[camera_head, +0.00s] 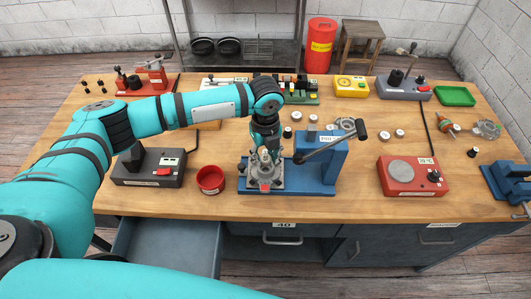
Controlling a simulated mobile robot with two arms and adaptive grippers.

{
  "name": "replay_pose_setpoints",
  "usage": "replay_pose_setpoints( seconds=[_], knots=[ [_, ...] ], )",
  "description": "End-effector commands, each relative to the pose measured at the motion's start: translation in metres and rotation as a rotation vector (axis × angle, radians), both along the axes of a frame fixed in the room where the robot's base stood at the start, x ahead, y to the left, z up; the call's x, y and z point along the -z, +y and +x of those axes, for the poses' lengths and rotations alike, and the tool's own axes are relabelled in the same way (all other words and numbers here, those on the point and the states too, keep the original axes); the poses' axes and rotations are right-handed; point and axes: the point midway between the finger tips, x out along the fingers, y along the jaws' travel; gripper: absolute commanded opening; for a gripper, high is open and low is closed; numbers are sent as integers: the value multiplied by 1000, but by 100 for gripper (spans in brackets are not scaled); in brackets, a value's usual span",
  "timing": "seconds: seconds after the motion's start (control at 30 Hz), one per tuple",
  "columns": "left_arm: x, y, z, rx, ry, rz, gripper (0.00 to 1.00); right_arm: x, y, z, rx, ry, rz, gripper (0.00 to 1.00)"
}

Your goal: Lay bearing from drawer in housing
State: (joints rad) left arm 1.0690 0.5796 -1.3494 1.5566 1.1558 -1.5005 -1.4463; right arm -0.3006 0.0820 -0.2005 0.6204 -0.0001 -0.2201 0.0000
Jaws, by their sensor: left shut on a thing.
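My left gripper (264,154) points down, directly over the silver housing (266,182) on the blue press (320,165). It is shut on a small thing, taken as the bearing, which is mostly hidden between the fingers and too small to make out. I cannot tell whether it touches the housing. The drawer (168,245) under the left part of the bench is pulled open, and the part of its floor that shows is bare. My right gripper is not in view.
A red cup (210,180) and a dark grey device (148,167) stand to the left. A red hotplate unit (412,176) stands to the right. Several small round parts lie behind the press.

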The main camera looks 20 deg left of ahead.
Motion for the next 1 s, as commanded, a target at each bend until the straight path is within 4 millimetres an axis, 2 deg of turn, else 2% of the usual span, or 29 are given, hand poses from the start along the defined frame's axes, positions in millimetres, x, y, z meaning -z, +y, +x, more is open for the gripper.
replay_pose_setpoints(
  seconds=[0.53, 1.0],
  knots=[
    [1, 0, 0, 0, 0, 0, 0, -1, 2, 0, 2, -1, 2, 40],
    [14, 0, 0, 0, -1, 1, 0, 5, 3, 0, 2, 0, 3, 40]
  ],
)
